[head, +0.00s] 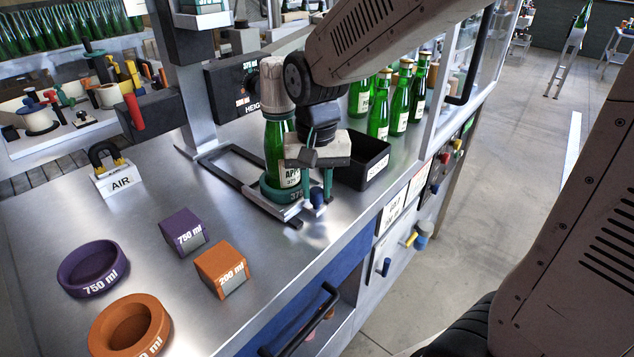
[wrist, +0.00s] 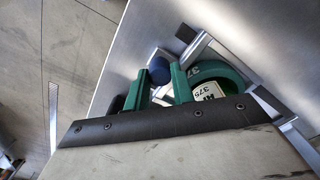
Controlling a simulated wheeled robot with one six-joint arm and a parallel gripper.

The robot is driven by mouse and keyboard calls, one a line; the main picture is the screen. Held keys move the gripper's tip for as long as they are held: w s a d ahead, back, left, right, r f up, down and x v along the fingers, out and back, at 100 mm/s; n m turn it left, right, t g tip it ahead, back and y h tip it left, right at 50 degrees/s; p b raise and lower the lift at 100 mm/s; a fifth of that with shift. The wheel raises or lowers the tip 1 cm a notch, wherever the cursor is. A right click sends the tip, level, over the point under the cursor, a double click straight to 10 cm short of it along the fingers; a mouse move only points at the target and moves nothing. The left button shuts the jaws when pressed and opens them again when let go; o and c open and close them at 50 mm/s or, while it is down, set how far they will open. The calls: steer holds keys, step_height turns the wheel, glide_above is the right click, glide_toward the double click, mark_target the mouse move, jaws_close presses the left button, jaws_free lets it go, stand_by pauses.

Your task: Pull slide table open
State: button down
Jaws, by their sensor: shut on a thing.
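The slide table (head: 288,212) is a pale metal plate at the front end of a dark rail frame (head: 232,172) on the steel bench. It carries a green 375 ring holder (head: 268,191) with a green bottle (head: 275,150) standing upright in it, a pale capsule (head: 273,88) over its neck. My gripper (head: 317,188) is low at the slide's front right, its green fingers shut around the blue knob (head: 317,199). In the wrist view, my gripper (wrist: 160,88) has the blue knob (wrist: 158,70) between its fingertips, with the green ring holder (wrist: 222,72) beside them. The knob's stem is hidden.
A black bin (head: 362,165) stands right of the slide, near several green bottles (head: 400,100). Purple and orange blocks (head: 220,268) and rings (head: 92,268) lie at left. The bench's front edge is close, with a black drawer handle (head: 302,325) below.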

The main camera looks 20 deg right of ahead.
steer(key=c, duration=1.2)
jaws_free()
steer(key=shift+o, duration=0.2)
steer(key=shift+r, duration=0.1)
step_height(320, 180, up, 8)
steer(key=shift+f, duration=0.2)
steer(key=shift+s+f+n, duration=0.2)
steer(key=shift+s+n, duration=0.05)
steer(key=shift+n, duration=0.15)
steer(key=s+d+n, duration=0.1)
steer(key=s+d, duration=0.2)
steer(key=s, duration=0.6)
steer(key=s+d+n+t, duration=0.1)
steer(key=s+d, duration=0.2)
steer(key=s, duration=0.6)
steer(key=shift+s+d+n, duration=0.25)
steer(key=shift+d+n, duration=0.15)
